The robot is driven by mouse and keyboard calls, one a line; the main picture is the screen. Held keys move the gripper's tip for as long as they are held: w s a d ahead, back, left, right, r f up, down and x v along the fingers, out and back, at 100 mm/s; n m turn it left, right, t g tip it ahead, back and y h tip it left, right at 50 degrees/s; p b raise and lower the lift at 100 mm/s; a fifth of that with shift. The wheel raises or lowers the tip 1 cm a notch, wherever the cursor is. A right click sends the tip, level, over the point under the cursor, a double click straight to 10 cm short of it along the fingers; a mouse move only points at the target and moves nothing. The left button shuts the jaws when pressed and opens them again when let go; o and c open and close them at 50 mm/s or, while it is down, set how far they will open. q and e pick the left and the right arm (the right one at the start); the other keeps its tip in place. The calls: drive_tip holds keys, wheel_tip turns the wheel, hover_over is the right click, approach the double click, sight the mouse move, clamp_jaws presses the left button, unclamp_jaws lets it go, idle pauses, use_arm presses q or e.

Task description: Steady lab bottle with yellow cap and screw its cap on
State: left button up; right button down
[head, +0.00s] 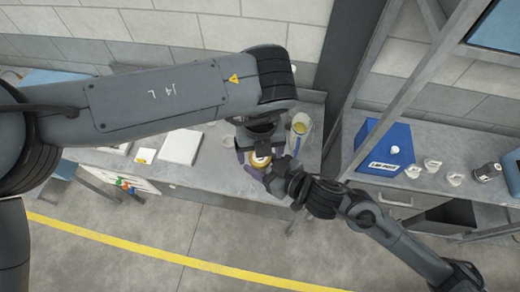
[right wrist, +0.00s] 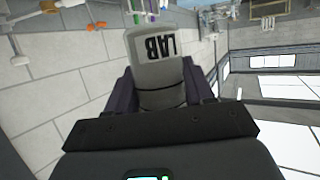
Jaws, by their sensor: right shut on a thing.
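The lab bottle, grey with a white label reading LAB, fills the middle of the right wrist view (right wrist: 158,65). My right gripper (right wrist: 160,88) is shut on it, with a dark finger on each side of its body. In the head view its top shows a yellowish ring (head: 261,159) between my two grippers, and the right gripper (head: 264,171) reaches it from the lower right. I cannot tell whether the cap is seated. My left gripper (head: 256,143) is just above the bottle; its arm hides most of its fingers.
A clear container with yellow contents (head: 300,128) stands close right of the grippers. A blue box (head: 383,150) and several small white items (head: 432,165) are on the right bench.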

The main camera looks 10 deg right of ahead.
use_arm(q)
drive_tip(key=shift+r, duration=2.3)
drive_tip(key=shift+o, duration=0.5)
wheel_tip(320, 180, up, 3)
drive_tip(key=n, duration=0.4)
drive_tip(key=shift+n, duration=0.3)
drive_tip(key=shift+f, duration=4)
